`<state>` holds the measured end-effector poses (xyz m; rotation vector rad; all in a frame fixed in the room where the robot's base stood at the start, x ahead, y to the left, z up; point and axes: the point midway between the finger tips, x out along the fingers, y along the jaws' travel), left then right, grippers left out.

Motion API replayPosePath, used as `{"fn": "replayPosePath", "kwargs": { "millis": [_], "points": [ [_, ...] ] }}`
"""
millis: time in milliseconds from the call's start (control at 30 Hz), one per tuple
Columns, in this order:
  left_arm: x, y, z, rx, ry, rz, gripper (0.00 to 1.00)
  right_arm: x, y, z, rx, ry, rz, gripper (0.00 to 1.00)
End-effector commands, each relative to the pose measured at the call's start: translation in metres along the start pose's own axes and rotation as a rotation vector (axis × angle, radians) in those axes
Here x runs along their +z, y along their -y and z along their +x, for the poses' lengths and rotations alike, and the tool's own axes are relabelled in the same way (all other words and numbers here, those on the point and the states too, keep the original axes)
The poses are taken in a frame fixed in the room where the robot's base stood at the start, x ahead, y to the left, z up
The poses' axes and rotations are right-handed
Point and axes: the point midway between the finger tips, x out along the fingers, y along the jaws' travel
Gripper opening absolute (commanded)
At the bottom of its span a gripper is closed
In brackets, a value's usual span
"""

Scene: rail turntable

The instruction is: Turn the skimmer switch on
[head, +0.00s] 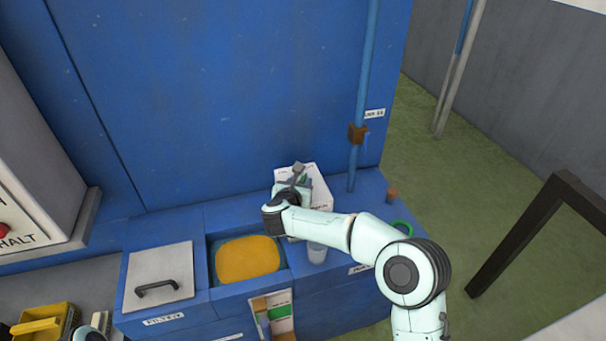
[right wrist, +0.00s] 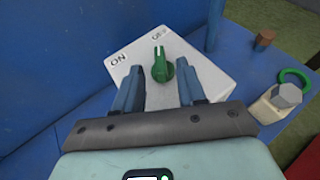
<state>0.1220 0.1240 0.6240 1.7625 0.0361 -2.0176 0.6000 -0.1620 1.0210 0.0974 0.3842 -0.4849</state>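The skimmer switch is a white box with a green knob (right wrist: 160,68) on its sloping face, marked ON at left and OFF at top. The box (right wrist: 215,80) stands on the blue bench and also shows in the head view (head: 318,188), partly hidden by my right gripper. The knob's narrow end points up, toward the OFF mark. My right gripper (right wrist: 162,78) is open in front of the face, with the knob between its two blue fingers in the picture. I cannot tell whether a finger touches it. In the head view, the right gripper (head: 296,184) hides the knob.
A blue pipe (head: 364,90) with a brown valve (head: 357,133) rises behind. Green floor lies at right.

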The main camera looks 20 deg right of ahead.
Motion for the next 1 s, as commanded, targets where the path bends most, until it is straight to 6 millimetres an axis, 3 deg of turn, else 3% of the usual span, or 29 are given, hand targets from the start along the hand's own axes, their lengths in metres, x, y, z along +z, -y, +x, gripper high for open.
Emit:
{"fn": "replayPosePath", "kwargs": {
  "millis": [100,300,667,800,1000],
  "points": [
    [-0.006,-0.007,-0.013,0.003,-0.009,0.004,0.43,0.003,-0.001,0.021,0.000,0.000,0.000,0.40],
    [-0.011,-0.012,-0.022,0.006,-0.017,0.006,0.43,0.002,0.000,0.042,0.000,0.001,0.000,0.40],
    [-0.011,-0.012,-0.022,0.006,-0.017,0.006,0.43,-0.001,0.000,0.046,0.001,0.000,-0.001,0.40],
    [-0.011,-0.012,-0.022,0.006,-0.017,0.006,0.43,0.000,0.000,0.046,0.001,0.000,-0.001,0.00],
    [-0.011,-0.012,-0.021,0.006,-0.016,0.006,0.43,0.000,0.000,0.046,0.004,0.000,-0.002,0.00]
  ]
}}
